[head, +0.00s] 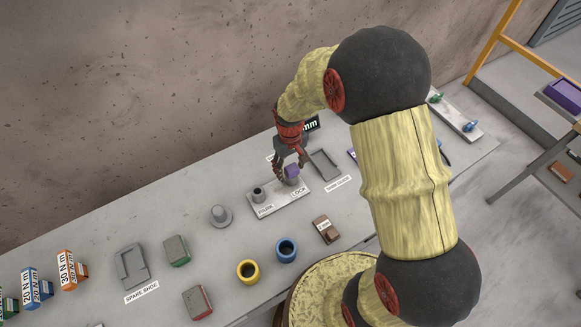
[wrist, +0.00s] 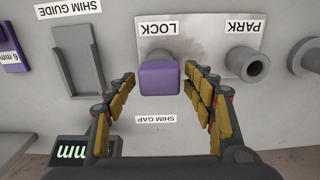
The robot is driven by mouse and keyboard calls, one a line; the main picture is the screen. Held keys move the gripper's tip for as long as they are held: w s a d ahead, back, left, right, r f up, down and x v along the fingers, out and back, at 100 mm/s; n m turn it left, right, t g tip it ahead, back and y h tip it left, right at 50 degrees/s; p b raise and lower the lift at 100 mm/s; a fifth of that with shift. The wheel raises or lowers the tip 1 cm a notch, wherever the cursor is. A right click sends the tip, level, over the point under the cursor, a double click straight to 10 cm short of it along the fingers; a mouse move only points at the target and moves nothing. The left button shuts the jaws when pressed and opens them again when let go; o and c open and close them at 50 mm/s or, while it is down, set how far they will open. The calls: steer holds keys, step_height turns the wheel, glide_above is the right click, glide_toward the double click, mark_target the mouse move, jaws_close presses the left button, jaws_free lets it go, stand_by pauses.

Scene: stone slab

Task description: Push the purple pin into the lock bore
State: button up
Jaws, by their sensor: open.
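The purple pin (head: 291,171) has a block-shaped head and stands over the lock post on the LOCK side of a pale plate (head: 279,206). In the wrist view the purple head (wrist: 160,79) is below the LOCK label and covers the lock bore. How deep the pin sits cannot be told. My gripper (head: 288,160) is just above the plate. In the wrist view my gripper (wrist: 163,75) is open, with one finger on each side of the purple head and visible gaps between. The empty PARK post (wrist: 247,64) stands beside it.
A grey shim guide (head: 324,164) lies close to the right of the plate. A grey knobbed piece (head: 221,215) stands to the left. Blue (head: 286,250) and yellow (head: 248,271) cups and a brown block (head: 326,229) are nearer the front. A small display (head: 312,124) is behind my gripper.

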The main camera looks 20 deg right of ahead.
step_height(320, 180, up, 12)
stand_by(0.6)
stand_by(0.5)
steer(key=s+r+m+t+b, duration=0.1)
steer(key=s+r+t+b, duration=0.1)
steer(key=s+r, duration=0.5)
steer(key=s+r+m+t+b, duration=0.1)
steer(key=s+r+t+b, duration=0.1)
steer(key=s+r, duration=0.5)
steer(key=s+t, duration=0.1)
steer(key=s, duration=0.5)
steer(key=shift+r+t+b, duration=0.3)
steer(key=shift+b, duration=0.05)
steer(key=shift+c, duration=0.4)
